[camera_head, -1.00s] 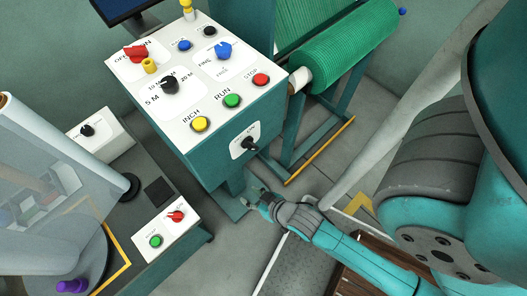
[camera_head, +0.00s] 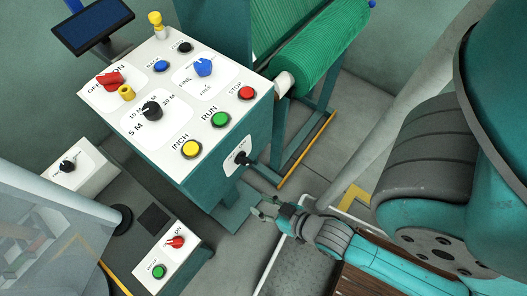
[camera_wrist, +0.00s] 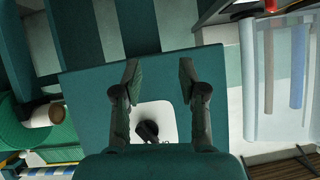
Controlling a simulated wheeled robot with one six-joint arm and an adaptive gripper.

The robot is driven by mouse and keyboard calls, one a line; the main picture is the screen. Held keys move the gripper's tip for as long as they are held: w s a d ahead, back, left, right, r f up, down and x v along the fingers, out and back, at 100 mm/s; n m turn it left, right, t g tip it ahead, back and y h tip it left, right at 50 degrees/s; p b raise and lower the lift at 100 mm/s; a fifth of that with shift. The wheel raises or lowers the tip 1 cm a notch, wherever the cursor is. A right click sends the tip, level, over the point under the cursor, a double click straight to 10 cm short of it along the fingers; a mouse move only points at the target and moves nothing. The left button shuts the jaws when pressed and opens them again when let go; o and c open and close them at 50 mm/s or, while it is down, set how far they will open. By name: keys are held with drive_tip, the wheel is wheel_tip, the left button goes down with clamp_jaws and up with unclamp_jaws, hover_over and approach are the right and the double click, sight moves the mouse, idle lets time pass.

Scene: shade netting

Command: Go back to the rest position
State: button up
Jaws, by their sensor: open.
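My gripper (camera_head: 267,208) is open and empty in the head view, low in front of the teal control cabinet and apart from it. In the wrist view my gripper (camera_wrist: 160,80) shows two spread fingers with nothing between them. Past the fingers is the cabinet's teal front face with a black knob (camera_wrist: 147,131) on a white plate. The same black knob (camera_head: 242,157) shows in the head view, above and left of the gripper.
The cabinet's top panel (camera_head: 165,100) carries several buttons and knobs. A green netting roll (camera_head: 320,55) on a teal frame stands behind. Grey floor (camera_head: 235,250) lies around the gripper.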

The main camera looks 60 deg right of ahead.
idle(0.3)
drive_tip(key=s+a+r+n+t, duration=0.1)
drive_tip(key=s+r, duration=0.2)
drive_tip(key=r, duration=0.3)
drive_tip(key=s+r+n+t+y, duration=0.1)
drive_tip(key=s+r, duration=0.3)
drive_tip(key=r, duration=0.3)
drive_tip(key=shift+a+r+n+t, duration=0.15)
drive_tip(key=shift+a+n+t, duration=0.15)
drive_tip(key=shift+a+n, duration=0.1)
drive_tip(key=shift+s, duration=0.1)
idle(1.1)
